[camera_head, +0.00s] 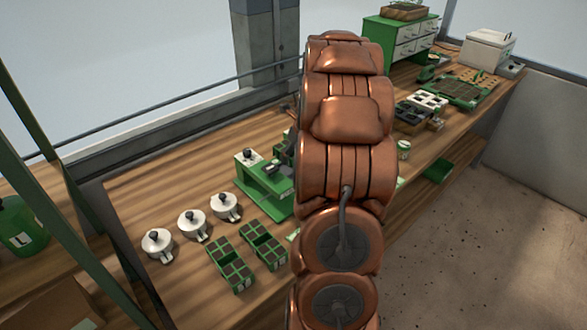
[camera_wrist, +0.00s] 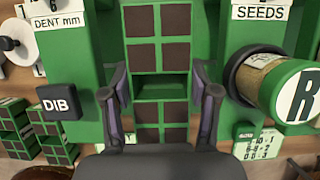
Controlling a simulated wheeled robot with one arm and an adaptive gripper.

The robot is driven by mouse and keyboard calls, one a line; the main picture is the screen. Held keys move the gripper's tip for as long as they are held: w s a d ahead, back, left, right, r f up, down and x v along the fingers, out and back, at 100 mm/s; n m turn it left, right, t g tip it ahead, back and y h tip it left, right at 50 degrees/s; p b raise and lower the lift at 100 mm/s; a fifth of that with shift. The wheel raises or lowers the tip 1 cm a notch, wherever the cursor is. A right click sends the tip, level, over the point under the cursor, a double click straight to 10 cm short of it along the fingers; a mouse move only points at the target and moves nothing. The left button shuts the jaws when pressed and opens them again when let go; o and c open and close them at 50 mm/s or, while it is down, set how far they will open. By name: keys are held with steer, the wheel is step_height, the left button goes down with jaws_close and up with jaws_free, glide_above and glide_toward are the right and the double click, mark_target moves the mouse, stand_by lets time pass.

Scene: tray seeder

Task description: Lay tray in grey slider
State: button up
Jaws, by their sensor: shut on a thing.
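A green tray (camera_wrist: 157,86) with dark brown cells lies lengthwise up the middle of the wrist view. My gripper (camera_wrist: 161,95) is shut on it, one finger at each side of its plain middle strip. The tray is between the left and right parts of a green seeder, which carry the labels "DENT mm", "DIB" (camera_wrist: 60,102) and "SEEDS". I cannot make out the grey slider, nor whether the tray touches anything below. In the head view the green seeder (camera_head: 262,187) stands on the bench, partly behind my arm, which hides my gripper and the held tray.
Two other green trays (camera_head: 230,268) (camera_head: 262,245) lie at the front of the wooden bench (camera_head: 150,190). Three white pots with black knobs (camera_head: 192,223) stand left of them. A seed jar marked "R" (camera_wrist: 277,82) juts in close right of my gripper. More trays and green drawers (camera_head: 400,38) are farther back.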

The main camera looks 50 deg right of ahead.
mark_target(293, 168)
steer(key=shift+f+p, duration=0.7)
steer(key=shift+f, duration=2.25)
steer(key=o, duration=1.4)
steer(key=shift+f, duration=0.1)
steer(key=shift+s+r, duration=0.2)
steer(key=shift+r, duration=0.35)
steer(key=b+v, duration=0.3)
steer(key=v, duration=0.8)
